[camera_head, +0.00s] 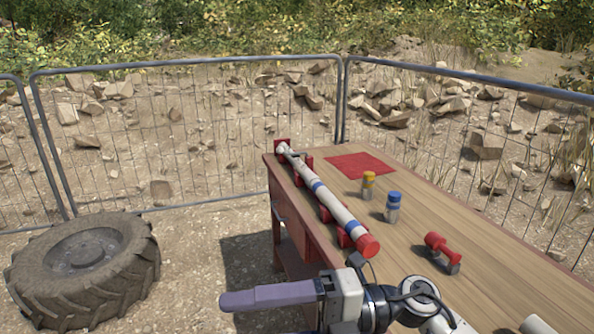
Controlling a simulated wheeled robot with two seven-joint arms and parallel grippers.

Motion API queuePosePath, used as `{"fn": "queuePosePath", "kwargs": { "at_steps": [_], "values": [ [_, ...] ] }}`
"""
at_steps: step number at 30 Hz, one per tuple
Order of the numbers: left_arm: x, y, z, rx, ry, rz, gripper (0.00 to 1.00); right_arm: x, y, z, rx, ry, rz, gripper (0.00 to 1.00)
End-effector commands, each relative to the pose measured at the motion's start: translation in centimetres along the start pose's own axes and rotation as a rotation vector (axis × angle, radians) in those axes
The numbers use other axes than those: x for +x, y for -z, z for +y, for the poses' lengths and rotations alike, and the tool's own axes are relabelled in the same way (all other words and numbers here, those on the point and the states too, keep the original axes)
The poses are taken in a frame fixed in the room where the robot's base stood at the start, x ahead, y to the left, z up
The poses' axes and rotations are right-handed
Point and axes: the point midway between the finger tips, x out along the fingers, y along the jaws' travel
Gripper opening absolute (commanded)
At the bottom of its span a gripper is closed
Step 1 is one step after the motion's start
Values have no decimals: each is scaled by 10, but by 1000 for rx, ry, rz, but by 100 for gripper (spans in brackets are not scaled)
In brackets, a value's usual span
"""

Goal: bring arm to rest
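My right arm comes in from the lower right across the near end of the table. Its gripper (262,298) points left, beyond the table's left edge and over the ground. A long purple-grey part sticks out to the left from the pale gripper body; only one such part shows, edge-on, so the opening between fingers is hidden. The gripper is apart from the items on the table. My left gripper is not in view.
A wooden table (478,240) bears a white tube (324,196) on red supports, a red mat (358,166), yellow-topped (368,185) and blue-topped (393,207) cylinders, and a red dumbbell-like piece (442,252). A tyre (82,268) lies left. Mesh fence (190,130) stands behind.

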Motion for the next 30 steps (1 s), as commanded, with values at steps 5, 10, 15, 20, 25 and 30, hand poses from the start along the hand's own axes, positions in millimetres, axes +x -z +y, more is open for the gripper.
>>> {"fn": "queuePosePath", "kwargs": {
  "at_steps": [5,10,15,20,25,30],
  "values": [
    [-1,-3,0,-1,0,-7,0,-28,-35,4,322,-436,-358,68],
    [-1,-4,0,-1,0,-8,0,-101,-61,-68,705,-697,-773,68],
    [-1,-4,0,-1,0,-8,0,-164,-35,-179,1083,-795,-1139,68],
    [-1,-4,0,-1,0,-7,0,-198,28,-273,1401,-793,-1404,68],
    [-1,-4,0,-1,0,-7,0,-211,110,-345,1693,-742,-1605,68],
    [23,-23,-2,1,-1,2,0,-210,157,-405,1851,-696,-1691,68]
  ]
}}
